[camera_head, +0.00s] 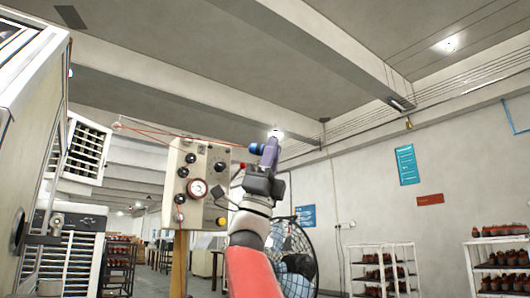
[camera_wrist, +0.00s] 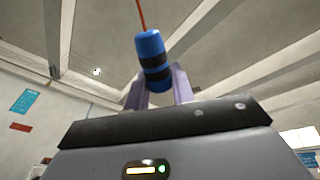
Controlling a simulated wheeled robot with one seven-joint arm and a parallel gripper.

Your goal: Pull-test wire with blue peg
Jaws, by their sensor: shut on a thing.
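My gripper (camera_wrist: 161,86) is shut on the blue peg (camera_wrist: 150,45), a short cylinder with black bands. A thin red-orange wire (camera_wrist: 141,14) runs up from the peg's far end in the wrist view. In the head view my gripper (camera_head: 268,152) is raised beside the control box, with the blue peg (camera_head: 255,148) at its left side. The jaws hide part of the peg.
A cream control box (camera_head: 195,185) with a dial and several knobs stands on a post just left of my arm. A large machine (camera_head: 35,90) fills the left edge.

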